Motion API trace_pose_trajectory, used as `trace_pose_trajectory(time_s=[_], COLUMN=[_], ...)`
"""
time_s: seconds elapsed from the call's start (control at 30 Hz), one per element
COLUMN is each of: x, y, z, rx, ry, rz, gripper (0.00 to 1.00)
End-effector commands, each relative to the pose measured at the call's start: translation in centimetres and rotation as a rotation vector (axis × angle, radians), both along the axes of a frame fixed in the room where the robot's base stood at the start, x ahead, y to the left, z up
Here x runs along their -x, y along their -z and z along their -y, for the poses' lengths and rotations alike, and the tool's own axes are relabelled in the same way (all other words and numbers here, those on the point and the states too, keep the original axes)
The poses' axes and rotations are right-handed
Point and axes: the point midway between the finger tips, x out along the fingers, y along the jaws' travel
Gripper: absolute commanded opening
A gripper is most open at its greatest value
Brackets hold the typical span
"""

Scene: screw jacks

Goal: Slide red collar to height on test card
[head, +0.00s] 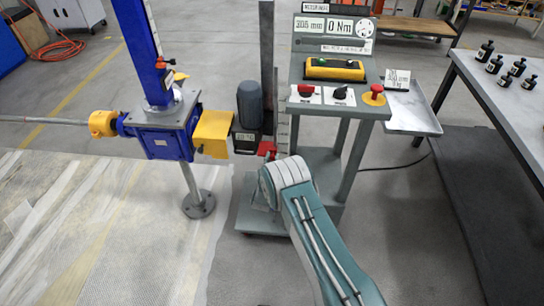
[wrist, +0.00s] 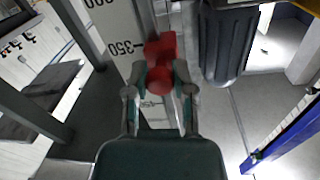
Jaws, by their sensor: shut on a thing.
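The red collar (wrist: 160,46) sits on the upright scale (wrist: 120,38) in the wrist view, near the 350 mark. My gripper (wrist: 160,80) is shut on the collar's red knob, one finger on each side. In the head view the collar (head: 266,149) shows as a small red piece low on the scale, just beyond my arm, which hides the fingers. The test card (head: 397,79) stands at the right of the console; its first line is in mm, but the digits are too small to read surely.
The console (head: 333,70) has a display that seems to read 305 mm and 0 Nm. A blue screw jack (head: 165,130) with a yellow guard (head: 212,133) stands left of the scale. A dark motor (wrist: 228,45) is close right of my gripper. Black weights (head: 505,78) stand on the right bench.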

Motion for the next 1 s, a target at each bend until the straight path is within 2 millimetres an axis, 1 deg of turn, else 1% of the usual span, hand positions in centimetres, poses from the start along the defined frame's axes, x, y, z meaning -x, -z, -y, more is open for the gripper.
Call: trace_pose_trajectory(time_s=[0.1,0.13,0.17,0.2,0.57,0.67,0.77,0.87,1.0], x=[-0.2,-0.2,-0.2,-0.2,0.0,0.4,1.5,3.3,6.3], y=[-0.3,-0.3,-0.3,-0.3,-0.3,-0.2,-0.2,-0.2,-0.1], z=[-0.1,-0.1,-0.1,-0.1,0.0,-0.1,-0.2,-0.5,-0.9], rx=[-0.002,-0.002,-0.002,-0.002,-0.002,-0.001,0.0,0.001,0.001], ry=[-0.003,-0.003,-0.003,-0.002,-0.001,-0.002,-0.002,-0.003,-0.004], rz=[0.006,0.006,0.006,0.006,0.003,0.002,0.0,0.0,0.001], gripper=[0.0,0.36,0.5,0.67,0.68,0.68,0.68,0.68,0.68])
